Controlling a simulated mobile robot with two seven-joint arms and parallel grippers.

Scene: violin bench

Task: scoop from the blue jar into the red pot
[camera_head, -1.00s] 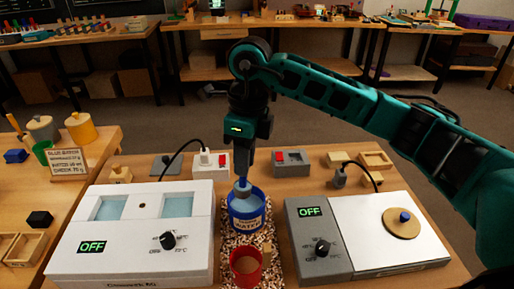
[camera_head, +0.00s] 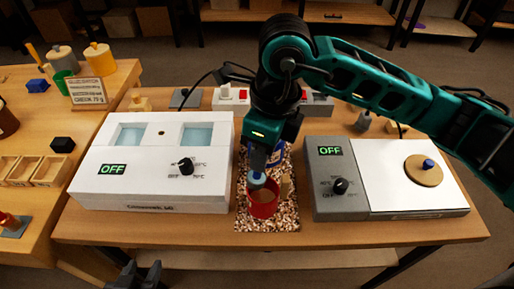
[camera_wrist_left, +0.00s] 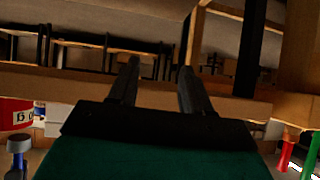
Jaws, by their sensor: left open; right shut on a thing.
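The red pot (camera_head: 263,208) stands on the speckled mat, with a brownish surface inside. The blue jar (camera_head: 277,158) stands just behind it, mostly hidden by my right gripper. My right gripper (camera_head: 262,160) points down over the pot and is shut on a scoop (camera_head: 257,180). The scoop's blue-grey end is at the pot's back rim; I cannot tell whether it touches, or what it holds. My left gripper (camera_head: 140,275) is low at the front edge, away from the pot. In the left wrist view its two fingers (camera_wrist_left: 158,85) are apart and empty.
A white twin-bath unit (camera_head: 155,170) reading OFF stands left of the speckled mat (camera_head: 285,213). A hotplate (camera_head: 390,185) reading OFF stands to the right. A small tan block (camera_head: 286,187) is beside the pot. A side bench with trays (camera_head: 35,170) is at the left.

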